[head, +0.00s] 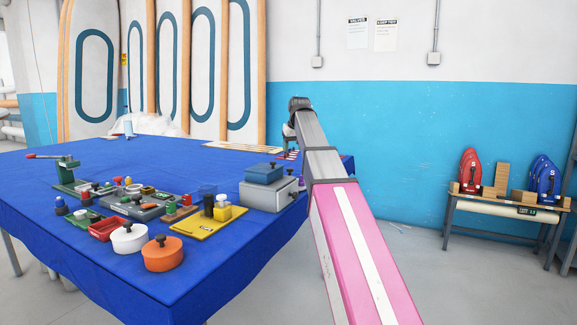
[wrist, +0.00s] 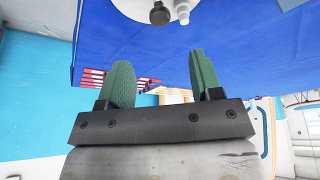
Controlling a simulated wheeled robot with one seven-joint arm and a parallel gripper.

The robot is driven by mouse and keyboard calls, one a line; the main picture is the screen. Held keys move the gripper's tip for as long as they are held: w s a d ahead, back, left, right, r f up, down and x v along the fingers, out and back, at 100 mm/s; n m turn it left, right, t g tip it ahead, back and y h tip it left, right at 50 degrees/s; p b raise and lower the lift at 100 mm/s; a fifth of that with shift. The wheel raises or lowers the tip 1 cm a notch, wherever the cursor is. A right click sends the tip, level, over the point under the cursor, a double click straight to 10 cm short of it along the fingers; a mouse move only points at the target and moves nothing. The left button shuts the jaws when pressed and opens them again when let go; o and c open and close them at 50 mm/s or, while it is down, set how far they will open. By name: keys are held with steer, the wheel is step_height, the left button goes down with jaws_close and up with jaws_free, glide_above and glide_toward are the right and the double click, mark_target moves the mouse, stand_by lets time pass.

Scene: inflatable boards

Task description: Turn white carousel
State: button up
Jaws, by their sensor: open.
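In the wrist view, a white round body (wrist: 143,8) with a dark knob and a pale peg is cut off by the top edge, on the blue cloth beyond my fingertips. It looks like the white carousel. In the head view, a white round pot-like piece (head: 128,239) with a dark knob stands at the table's near edge; I cannot tell if it is the same piece. My gripper (wrist: 160,78) is open, its green fingers apart with nothing between them, clear of the white body. In the head view my arm hides most of the gripper at the table's far right.
The blue-clothed table (head: 150,158) holds an orange round piece (head: 162,254), a yellow board (head: 209,221), a red tray (head: 107,229) and a grey box (head: 268,193). A red-and-white striped piece (wrist: 92,75) lies near my gripper. The table's far left is mostly bare.

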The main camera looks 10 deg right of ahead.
mark_target(290, 169)
steer(key=x, duration=1)
steer(key=shift+w+a+f, duration=0.1)
steer(key=shift+w+f, duration=0.05)
steer(key=shift+f, duration=0.1)
jaws_close()
steer(key=shift+a, duration=0.1)
